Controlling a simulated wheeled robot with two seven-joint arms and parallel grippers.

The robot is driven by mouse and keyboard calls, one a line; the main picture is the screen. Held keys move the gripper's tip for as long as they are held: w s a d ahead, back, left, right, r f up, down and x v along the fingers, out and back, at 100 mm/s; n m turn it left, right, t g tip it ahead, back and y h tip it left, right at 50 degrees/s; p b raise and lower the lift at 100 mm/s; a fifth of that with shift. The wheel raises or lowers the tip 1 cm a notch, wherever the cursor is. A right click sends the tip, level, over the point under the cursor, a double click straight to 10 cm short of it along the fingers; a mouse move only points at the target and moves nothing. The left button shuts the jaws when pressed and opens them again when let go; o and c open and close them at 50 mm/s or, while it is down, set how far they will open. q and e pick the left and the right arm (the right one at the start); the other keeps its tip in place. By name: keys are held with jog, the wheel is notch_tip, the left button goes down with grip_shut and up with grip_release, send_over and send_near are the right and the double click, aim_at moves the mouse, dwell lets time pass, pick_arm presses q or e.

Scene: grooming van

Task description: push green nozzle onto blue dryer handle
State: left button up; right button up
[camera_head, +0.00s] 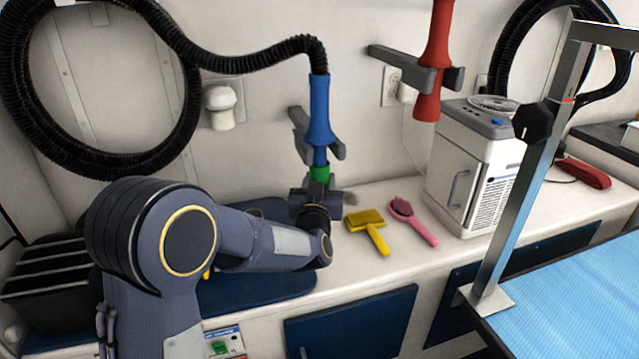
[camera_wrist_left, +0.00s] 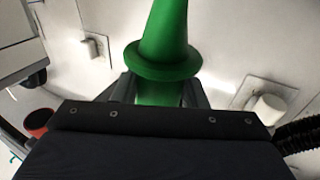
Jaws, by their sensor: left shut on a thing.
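The blue dryer handle (camera_head: 319,112) hangs upright in a grey wall bracket, with a black hose joined to its top. The green nozzle (camera_head: 319,175) is directly below the handle's lower end, in line with it. From the head view I cannot tell whether it is seated on the handle or only close to it. My left gripper (camera_head: 318,190) is shut on the green nozzle from below. In the left wrist view the green nozzle (camera_wrist_left: 165,45) rises between the fingers, with a wide flange and a tapered body. The handle does not show there. My right gripper is not in view.
A yellow brush (camera_head: 367,228) and a pink brush (camera_head: 412,220) lie on the white counter right of my gripper. A red dryer handle (camera_head: 433,60) hangs in another bracket. A metal post (camera_head: 520,200) rises from the blue table (camera_head: 575,310).

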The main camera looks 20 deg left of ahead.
pick_arm(q)
jog(key=shift+r+p, duration=0.75)
jog(key=shift+r, duration=0.45)
dwell(0.5)
jog(key=o, duration=1.2)
jog(key=shift+o, duration=0.2)
